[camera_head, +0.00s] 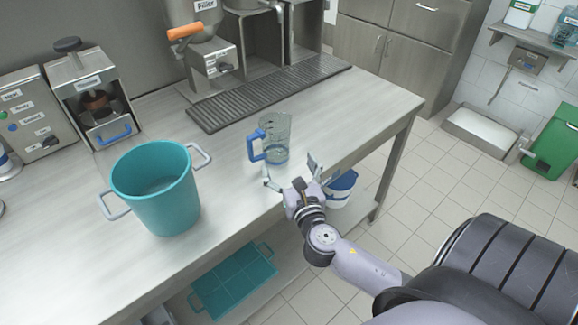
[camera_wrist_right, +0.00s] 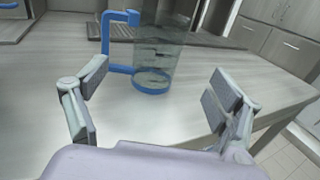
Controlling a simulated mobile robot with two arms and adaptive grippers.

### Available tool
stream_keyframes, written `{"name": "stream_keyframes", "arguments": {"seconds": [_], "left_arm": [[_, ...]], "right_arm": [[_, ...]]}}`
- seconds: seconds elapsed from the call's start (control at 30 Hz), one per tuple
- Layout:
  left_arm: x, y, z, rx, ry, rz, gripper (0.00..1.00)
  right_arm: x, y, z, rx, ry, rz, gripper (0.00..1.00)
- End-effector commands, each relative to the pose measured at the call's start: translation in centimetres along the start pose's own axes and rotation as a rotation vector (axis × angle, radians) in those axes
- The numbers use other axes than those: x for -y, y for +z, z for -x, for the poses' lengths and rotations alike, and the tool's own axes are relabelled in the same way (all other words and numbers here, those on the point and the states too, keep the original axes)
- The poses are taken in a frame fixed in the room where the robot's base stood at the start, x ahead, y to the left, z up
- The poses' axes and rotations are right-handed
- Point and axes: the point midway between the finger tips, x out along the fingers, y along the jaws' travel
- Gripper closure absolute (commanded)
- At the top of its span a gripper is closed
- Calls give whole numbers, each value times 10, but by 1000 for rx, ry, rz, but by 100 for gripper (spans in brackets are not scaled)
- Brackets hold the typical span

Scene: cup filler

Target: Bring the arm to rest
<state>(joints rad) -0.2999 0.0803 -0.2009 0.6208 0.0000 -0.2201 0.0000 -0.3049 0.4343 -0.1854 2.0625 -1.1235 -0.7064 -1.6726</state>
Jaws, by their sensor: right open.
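My right gripper (camera_head: 292,174) is open and empty at the front edge of the steel table. It also shows in the right wrist view (camera_wrist_right: 155,95), with its two fingers wide apart. A clear pitcher (camera_head: 276,138) with a blue handle and blue base band stands upright on the table just beyond the fingertips. In the right wrist view the pitcher (camera_wrist_right: 158,52) stands past the fingers, apart from them, with its handle to the left. My right arm reaches in from the lower right. My left gripper is not in view.
A teal pot (camera_head: 170,215) with two grey handles stands on the table (camera_head: 335,130) at left. A dark drip grate (camera_head: 265,92) lies behind the pitcher, below a dispenser with an orange handle (camera_head: 186,32). A white-and-blue container (camera_head: 340,188) and teal tray (camera_head: 235,282) sit below the tabletop.

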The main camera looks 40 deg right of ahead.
Motion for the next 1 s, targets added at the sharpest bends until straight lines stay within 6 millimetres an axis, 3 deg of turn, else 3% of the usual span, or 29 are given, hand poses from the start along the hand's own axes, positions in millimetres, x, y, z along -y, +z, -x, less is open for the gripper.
{"name": "stream_keyframes", "arguments": {"seconds": [0.43,0.53,0.67,0.77,0.9,1.0], "left_arm": [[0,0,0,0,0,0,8],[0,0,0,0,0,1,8],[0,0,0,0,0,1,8],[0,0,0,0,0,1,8],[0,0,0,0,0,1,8],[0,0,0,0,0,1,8]], "right_arm": [[0,-1,0,-2,-2,-6,14],[4,-5,4,-28,-28,-96,14],[16,-25,23,-127,-141,-445,14],[24,-52,50,-236,-303,-842,14],[22,-91,102,-373,-600,-1375,14],[12,-111,139,-440,-817,-1658,14]]}}
